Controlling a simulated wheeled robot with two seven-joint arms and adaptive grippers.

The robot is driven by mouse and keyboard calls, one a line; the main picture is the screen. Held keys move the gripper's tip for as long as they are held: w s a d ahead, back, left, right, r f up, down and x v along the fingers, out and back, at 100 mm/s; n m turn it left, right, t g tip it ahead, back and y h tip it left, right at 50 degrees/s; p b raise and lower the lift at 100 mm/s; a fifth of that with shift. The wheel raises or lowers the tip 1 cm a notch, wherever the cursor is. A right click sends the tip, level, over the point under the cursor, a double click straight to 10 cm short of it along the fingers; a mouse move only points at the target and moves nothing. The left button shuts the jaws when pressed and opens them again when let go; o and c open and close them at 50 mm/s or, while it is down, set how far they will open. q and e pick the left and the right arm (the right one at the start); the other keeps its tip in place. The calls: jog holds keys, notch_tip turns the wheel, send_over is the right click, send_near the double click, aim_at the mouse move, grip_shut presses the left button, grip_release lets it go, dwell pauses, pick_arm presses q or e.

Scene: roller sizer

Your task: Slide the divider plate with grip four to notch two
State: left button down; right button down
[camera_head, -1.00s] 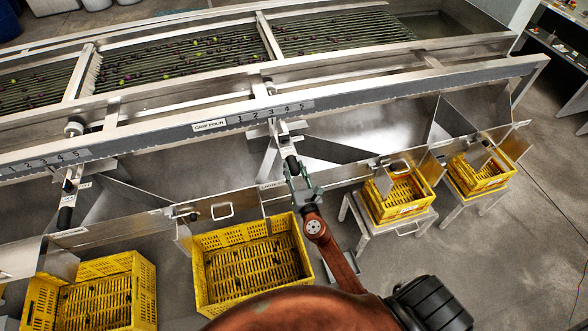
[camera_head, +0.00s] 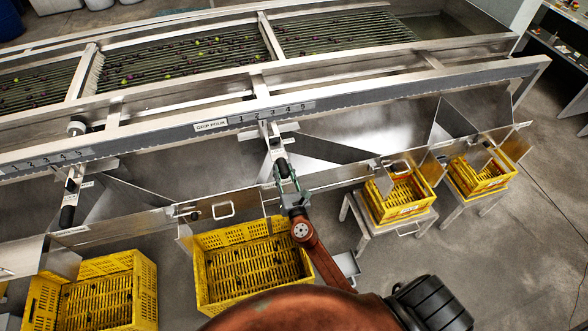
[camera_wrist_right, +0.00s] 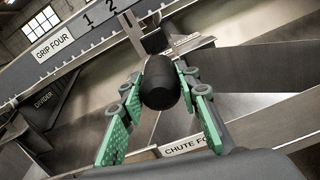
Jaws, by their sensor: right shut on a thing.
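The divider's arm (camera_head: 275,136) hangs from the rail below the number strip (camera_head: 270,113) marked 1 to 5, beside the "GRIP FOUR" label (camera_head: 211,125). Its upper end lies below the low numbers, around 2; the exact notch cannot be told. Its black grip (camera_head: 282,167) points toward me. My right gripper (camera_head: 285,184) is shut around this grip; in the right wrist view the green fingers flank the black grip (camera_wrist_right: 160,84), which hides part of the arm behind. The label (camera_wrist_right: 54,46) and numbers 1 and 2 show at upper left there. My left gripper is not in view.
A neighbouring divider with a black grip (camera_head: 67,214) stands at the left. Metal chute walls (camera_head: 322,150) lie right of my gripper. Yellow crates (camera_head: 204,302) stand below the chutes, one of them close left of my right arm. Fruit lies on the rollers (camera_head: 180,60) behind.

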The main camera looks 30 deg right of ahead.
jog(key=shift+w+a, duration=0.25)
jog(key=shift+a, duration=0.65)
jog(key=shift+d, duration=0.1)
jog(key=c, duration=1.5)
grip_release()
jog(key=shift+o, duration=0.2)
jog(key=v, duration=1.2)
jog(key=shift+d+f, duration=0.1)
